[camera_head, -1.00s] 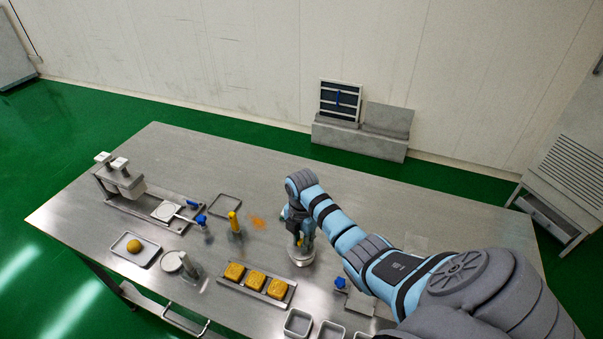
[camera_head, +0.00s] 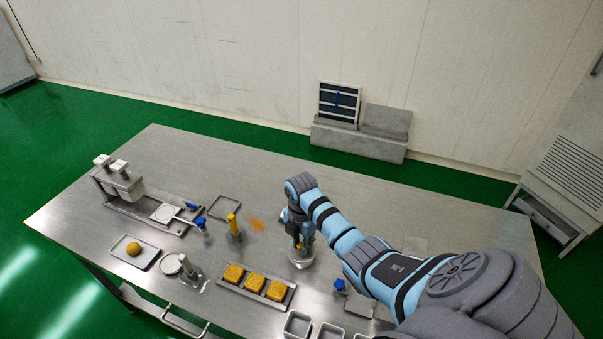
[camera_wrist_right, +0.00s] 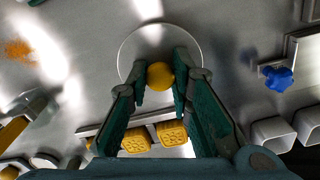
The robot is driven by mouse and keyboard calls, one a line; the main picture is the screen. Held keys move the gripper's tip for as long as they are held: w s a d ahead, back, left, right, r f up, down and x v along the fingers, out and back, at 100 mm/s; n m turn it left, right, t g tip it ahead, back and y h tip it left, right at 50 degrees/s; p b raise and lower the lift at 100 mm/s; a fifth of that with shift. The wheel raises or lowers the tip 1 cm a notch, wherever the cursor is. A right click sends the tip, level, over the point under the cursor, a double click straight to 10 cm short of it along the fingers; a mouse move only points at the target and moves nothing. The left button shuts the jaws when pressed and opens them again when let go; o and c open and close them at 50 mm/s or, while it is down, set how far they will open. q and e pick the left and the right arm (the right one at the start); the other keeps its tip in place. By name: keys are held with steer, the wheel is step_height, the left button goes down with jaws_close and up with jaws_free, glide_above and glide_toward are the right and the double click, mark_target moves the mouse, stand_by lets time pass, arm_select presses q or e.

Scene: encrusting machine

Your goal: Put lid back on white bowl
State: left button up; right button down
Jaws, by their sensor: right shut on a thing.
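My right gripper (camera_wrist_right: 160,78) is shut on a yellow ball-shaped knob (camera_wrist_right: 160,76) in the right wrist view. Under the knob lies a round, pale, shiny disc that looks like the lid (camera_wrist_right: 127,50). In the head view the right gripper (camera_head: 301,246) points down over a round pale piece (camera_head: 301,262) near the middle of the table. Whether this is the lid alone or the lid over the white bowl, I cannot tell, as the gripper covers much of it. My left gripper is not in view.
A tray of yellow square cakes (camera_head: 231,285) lies left of my right gripper. Small square containers (camera_head: 297,325) stand at the front edge, and a blue knob (camera_head: 340,285) is to the right. A yellow-handled tool (camera_head: 233,224) stands to the left. The table's back (camera_head: 230,160) is clear.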

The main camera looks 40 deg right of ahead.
steer(key=c, duration=0.9)
jaws_free()
steer(key=shift+r, duration=3.5)
jaws_close()
steer(key=shift+f, duration=0.15)
